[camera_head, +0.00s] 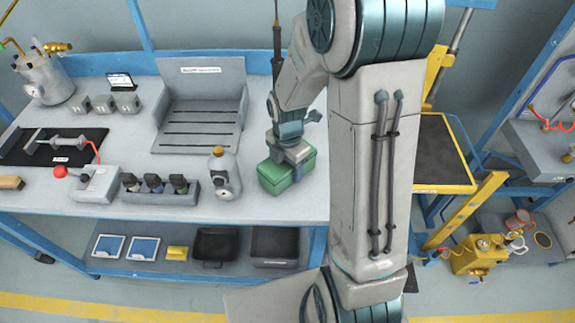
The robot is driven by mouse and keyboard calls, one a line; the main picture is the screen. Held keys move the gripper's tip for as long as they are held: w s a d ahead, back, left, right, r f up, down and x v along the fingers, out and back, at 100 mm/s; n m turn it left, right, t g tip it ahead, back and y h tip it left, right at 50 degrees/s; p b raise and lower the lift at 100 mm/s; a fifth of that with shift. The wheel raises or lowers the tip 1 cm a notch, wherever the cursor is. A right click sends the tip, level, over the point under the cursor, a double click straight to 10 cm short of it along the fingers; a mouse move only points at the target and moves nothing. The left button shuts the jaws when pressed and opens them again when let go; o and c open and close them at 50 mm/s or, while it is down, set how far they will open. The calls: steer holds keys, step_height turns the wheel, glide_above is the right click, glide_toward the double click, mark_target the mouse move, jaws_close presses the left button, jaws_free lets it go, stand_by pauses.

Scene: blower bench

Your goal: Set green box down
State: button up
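The green box (273,180) is at the right part of the grey bench top (300,208), near the front edge. My gripper (293,165) is directly over the box, pointing down, with its end at the box's top and a finger reaching down the box's near side. The box looks level and seems to be on or very close to the bench top; I cannot tell whether it touches. The far finger is hidden, so I cannot tell how firmly the box is held. My arm hides the bench's right end.
A metal bottle with a gauge (223,174) stands just left of the box. Left of it are a rack of small dark bottles (158,188) and a control box with a red knob (92,182). A grey slotted fixture (200,115) stands behind. A yellow-framed cart (445,152) is at right.

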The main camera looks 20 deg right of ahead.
steer(key=shift+f, duration=0.15)
steer(key=shift+f, duration=0.15)
steer(key=o, duration=1.5)
